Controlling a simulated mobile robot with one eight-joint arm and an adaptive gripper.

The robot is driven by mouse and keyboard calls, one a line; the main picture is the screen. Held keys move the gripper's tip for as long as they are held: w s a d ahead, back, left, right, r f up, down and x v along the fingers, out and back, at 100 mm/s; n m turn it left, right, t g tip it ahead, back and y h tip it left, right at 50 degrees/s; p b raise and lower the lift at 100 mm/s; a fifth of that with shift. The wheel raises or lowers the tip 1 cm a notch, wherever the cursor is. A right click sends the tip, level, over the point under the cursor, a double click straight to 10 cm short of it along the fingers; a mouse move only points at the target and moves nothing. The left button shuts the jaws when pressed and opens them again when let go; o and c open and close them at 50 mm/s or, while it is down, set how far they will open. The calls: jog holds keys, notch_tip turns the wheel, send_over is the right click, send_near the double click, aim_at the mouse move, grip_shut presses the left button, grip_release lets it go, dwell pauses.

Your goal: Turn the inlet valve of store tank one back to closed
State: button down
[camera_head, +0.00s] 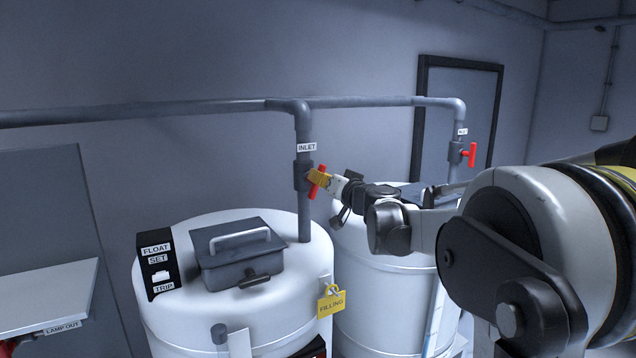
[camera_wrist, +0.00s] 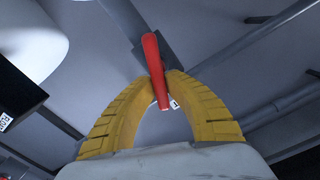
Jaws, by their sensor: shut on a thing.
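The nearer white tank (camera_head: 190,240) has a grey inlet pipe coming down to its lid. On that pipe, below an INLET label (camera_head: 306,147), is a valve body (camera_head: 302,175) with a red handle (camera_head: 314,192). The handle stands close to upright, slightly tilted. My gripper (camera_head: 319,178) has its yellow fingers shut on this handle. In the wrist view the red handle (camera_wrist: 152,55) runs between the two yellow fingertips (camera_wrist: 160,85). The fingers hide part of the handle. No tank number is readable.
A second white tank (camera_head: 385,260) stands behind, with its own red valve handle (camera_head: 471,155), upright. The near tank carries a dark hatch (camera_head: 238,258), a FLOAT SET TRIP box (camera_head: 158,265) and a yellow FILLING tag (camera_head: 331,302). A horizontal pipe (camera_head: 150,110) runs along the wall.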

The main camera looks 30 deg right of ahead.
jog(key=m, duration=0.2)
jog(key=m+b, duration=0.1)
jog(key=m, duration=0.1)
jog(key=m+b, duration=0.1)
jog(key=m, duration=0.1)
jog(key=shift+d+f, duration=0.35)
jog(key=m, duration=0.2)
jog(key=m+b, duration=0.1)
jog(key=m, duration=0.1)
jog(key=m+b, duration=0.1)
jog(key=m, duration=0.1)
jog(key=shift+d+f, duration=0.1)
jog(key=shift+f, duration=0.2)
jog(key=shift+m, duration=0.3)
jog(key=c, duration=1.4)
grip_release()
jog(key=s, duration=1.2)
jog(key=shift+d, duration=0.2)
